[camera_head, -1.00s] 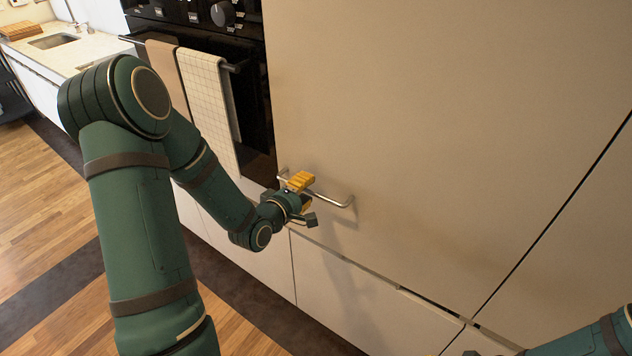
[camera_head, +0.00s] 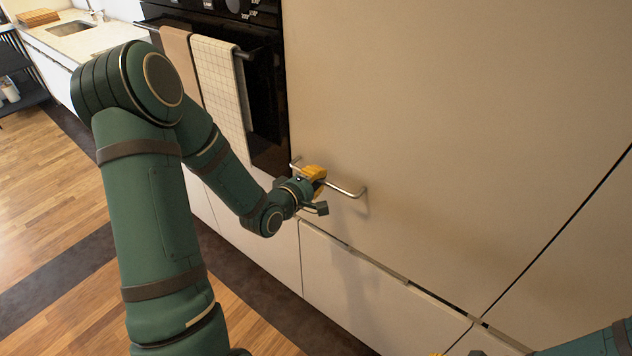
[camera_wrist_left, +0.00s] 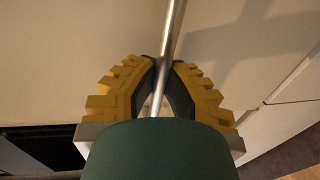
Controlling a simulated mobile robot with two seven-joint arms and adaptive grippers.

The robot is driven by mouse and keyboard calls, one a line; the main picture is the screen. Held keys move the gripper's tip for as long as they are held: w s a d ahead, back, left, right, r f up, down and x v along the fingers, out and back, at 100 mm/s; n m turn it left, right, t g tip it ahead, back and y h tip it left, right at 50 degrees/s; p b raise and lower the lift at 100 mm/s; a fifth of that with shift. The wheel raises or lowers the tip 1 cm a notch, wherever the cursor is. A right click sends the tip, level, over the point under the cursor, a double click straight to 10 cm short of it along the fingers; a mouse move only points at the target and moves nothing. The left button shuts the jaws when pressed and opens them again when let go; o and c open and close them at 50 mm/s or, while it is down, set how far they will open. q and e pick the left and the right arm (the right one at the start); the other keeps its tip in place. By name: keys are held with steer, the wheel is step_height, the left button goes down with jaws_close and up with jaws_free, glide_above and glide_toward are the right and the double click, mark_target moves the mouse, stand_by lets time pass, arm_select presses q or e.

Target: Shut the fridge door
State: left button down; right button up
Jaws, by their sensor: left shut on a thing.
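The fridge door (camera_head: 450,120) appears to be the tall plain beige panel filling the right of the head view. A metal bar handle (camera_head: 345,190) is fixed low on it, near its left edge. My left gripper (camera_head: 316,178), with yellow finger pads, is shut on this handle. In the left wrist view, the two yellow fingers (camera_wrist_left: 162,85) close around the bar (camera_wrist_left: 172,35) from both sides. The door looks nearly flush with its surroundings; I cannot tell whether it is fully shut. My right arm shows only at the bottom right corner; its gripper is almost wholly cut off.
A black oven (camera_head: 268,95) with a patterned towel (camera_head: 220,85) hanging on its rail stands left of the door. White lower fronts (camera_head: 350,285) run below it, with a narrow dark gap at their top. Wooden floor (camera_head: 45,185) lies open at the left.

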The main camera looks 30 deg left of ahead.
mark_target(328, 140)
arm_select(q)
steer(key=c, duration=1)
jaws_free()
step_height(328, 140, up, 10)
